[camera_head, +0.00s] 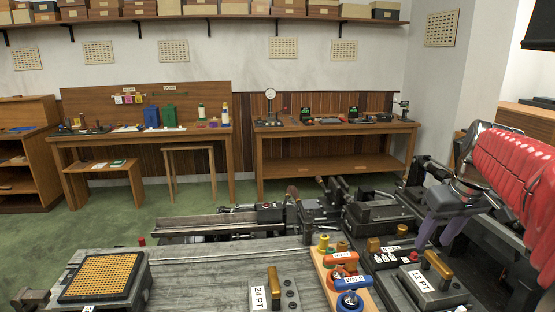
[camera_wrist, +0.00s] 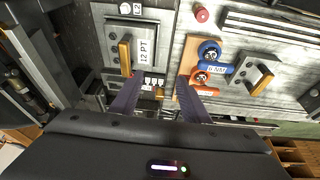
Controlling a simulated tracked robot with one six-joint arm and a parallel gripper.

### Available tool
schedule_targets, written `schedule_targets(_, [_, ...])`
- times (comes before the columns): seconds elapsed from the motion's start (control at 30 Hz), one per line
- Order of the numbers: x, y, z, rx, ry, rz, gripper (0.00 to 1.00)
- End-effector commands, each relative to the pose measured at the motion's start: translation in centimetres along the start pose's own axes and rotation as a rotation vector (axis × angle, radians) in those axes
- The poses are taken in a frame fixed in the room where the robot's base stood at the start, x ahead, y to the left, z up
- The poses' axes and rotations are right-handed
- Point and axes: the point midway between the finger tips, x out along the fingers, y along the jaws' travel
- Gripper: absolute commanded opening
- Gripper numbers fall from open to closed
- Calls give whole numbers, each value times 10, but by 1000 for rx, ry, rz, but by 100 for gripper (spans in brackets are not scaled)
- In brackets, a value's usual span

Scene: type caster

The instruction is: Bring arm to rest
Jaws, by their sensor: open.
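My gripper (camera_head: 438,238) hangs at the right of the head view, above the bench by the block labelled 12 PT (camera_head: 432,285). Its two purple fingers are apart, with nothing between them. In the wrist view my gripper (camera_wrist: 156,98) also shows open and empty. The 12 PT block (camera_wrist: 138,48) with its brass handle lies beyond the left finger there. My red arm reaches in from the right edge of the head view.
A wooden board (camera_head: 327,272) with orange and blue round tools lies left of the 12 PT block. A 24 PT block (camera_head: 275,292) and a tray with an orange grid (camera_head: 102,277) sit on the metal bench (camera_head: 205,275). Wooden tables (camera_head: 335,131) stand against the back wall.

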Motion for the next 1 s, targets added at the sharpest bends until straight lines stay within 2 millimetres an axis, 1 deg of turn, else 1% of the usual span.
schedule_targets(0.03, [-4, -14, 5, -1, 6, 4, 42])
schedule_targets(0.1, [-7, -31, 13, 5, 11, 8, 42])
schedule_targets(0.27, [-12, -67, 33, 18, 27, 18, 42])
schedule_targets(0.5, [-15, -116, 70, 35, 54, 29, 42])
schedule_targets(0.77, [-10, -160, 116, 54, 90, 33, 42])
schedule_targets(1.0, [1, -192, 162, 69, 126, 30, 42])
